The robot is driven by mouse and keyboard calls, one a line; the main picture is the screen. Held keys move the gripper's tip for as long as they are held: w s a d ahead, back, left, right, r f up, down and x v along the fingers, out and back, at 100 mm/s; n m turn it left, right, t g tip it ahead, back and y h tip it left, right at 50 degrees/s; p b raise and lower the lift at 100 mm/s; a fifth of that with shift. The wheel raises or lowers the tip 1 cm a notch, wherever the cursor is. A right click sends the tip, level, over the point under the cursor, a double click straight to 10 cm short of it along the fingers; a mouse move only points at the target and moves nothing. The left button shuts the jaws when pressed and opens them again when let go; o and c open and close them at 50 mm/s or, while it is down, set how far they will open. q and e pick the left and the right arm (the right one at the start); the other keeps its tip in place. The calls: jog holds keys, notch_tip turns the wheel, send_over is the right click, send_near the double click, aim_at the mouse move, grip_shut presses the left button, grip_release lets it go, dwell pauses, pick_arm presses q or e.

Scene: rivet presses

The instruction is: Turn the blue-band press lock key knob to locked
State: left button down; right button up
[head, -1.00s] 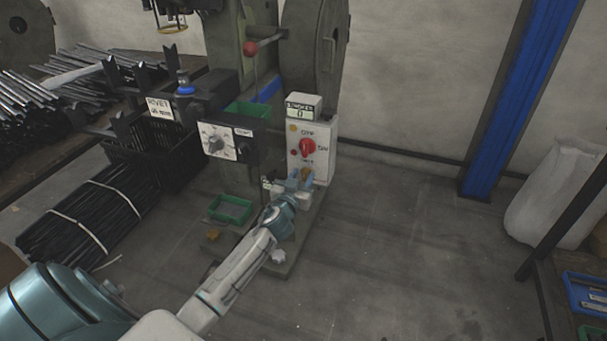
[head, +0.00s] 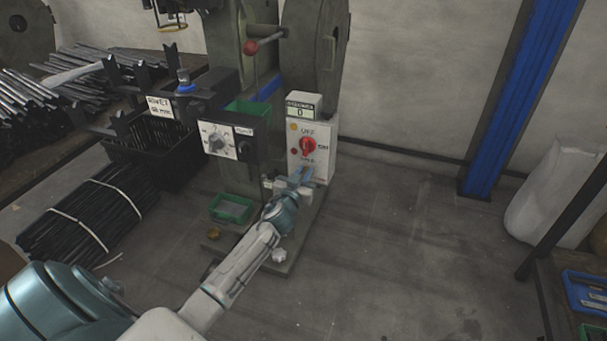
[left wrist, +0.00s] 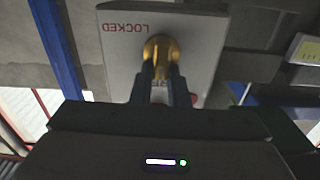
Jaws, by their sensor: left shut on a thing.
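The white control box (head: 323,150) stands on the right side of the green press, with a red selector knob (head: 308,147) on its front. My left gripper (head: 300,177) reaches up to the low part of this box. In the left wrist view, my left gripper (left wrist: 162,80) is shut on the brass lock key knob (left wrist: 161,49). A red LOCKED label (left wrist: 128,28) shows beside the knob, upside down. A second label is mostly hidden by the fingers. In the head view, the knob is hidden behind the gripper. My right gripper is in neither view.
A counter display (head: 303,110) sits on top of the box. A dial panel (head: 228,141) is left of it. A green tray (head: 231,209) lies at the press base. Bundled black rods (head: 85,220) lie at left.

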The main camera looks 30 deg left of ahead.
pick_arm(q)
jog(key=shift+w+d+f+m+p, duration=0.15)
jog(key=shift+d+f+m, duration=0.15)
jog(key=shift+m, duration=2.6)
jog(key=shift+s+d+f+m+p, duration=0.15)
jog(key=shift+d+f+m, duration=0.15)
jog(key=shift+m, duration=2.6)
jog(key=shift+w+d+f+m+p, duration=0.15)
jog(key=shift+d+f+m, duration=0.15)
jog(key=shift+m, duration=2.6)
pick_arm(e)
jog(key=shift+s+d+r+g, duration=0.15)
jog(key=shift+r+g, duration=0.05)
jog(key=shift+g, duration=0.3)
pick_arm(q)
jog(key=c, duration=1.4)
grip_release()
